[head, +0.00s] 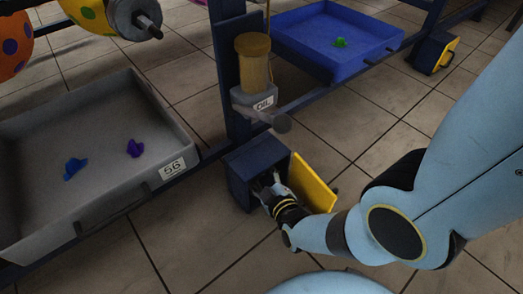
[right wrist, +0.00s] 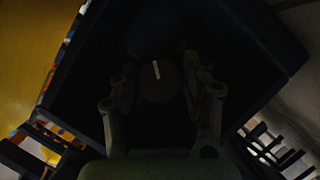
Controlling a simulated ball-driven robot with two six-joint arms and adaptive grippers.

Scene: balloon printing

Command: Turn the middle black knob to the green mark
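The box (head: 238,178) is dark blue, with its yellow door (head: 313,183) swung open to the right. My right gripper (head: 268,184) reaches into its opening in the head view. In the right wrist view, a dark round knob (right wrist: 158,84) with a pale line mark, nearly upright and slightly tilted, sits inside the box. My right gripper's fingers (right wrist: 160,75) stand apart, one on each side of this knob; the dark hides whether they touch it. My left gripper is not in view.
A holder labelled OIL (head: 258,103) with an amber cylinder (head: 254,65) stands above the box. A grey tray (head: 110,197) with blue and purple balloons is at the left. A blue tray (head: 300,25) with a green balloon is behind. Another box (head: 432,52) stands back right.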

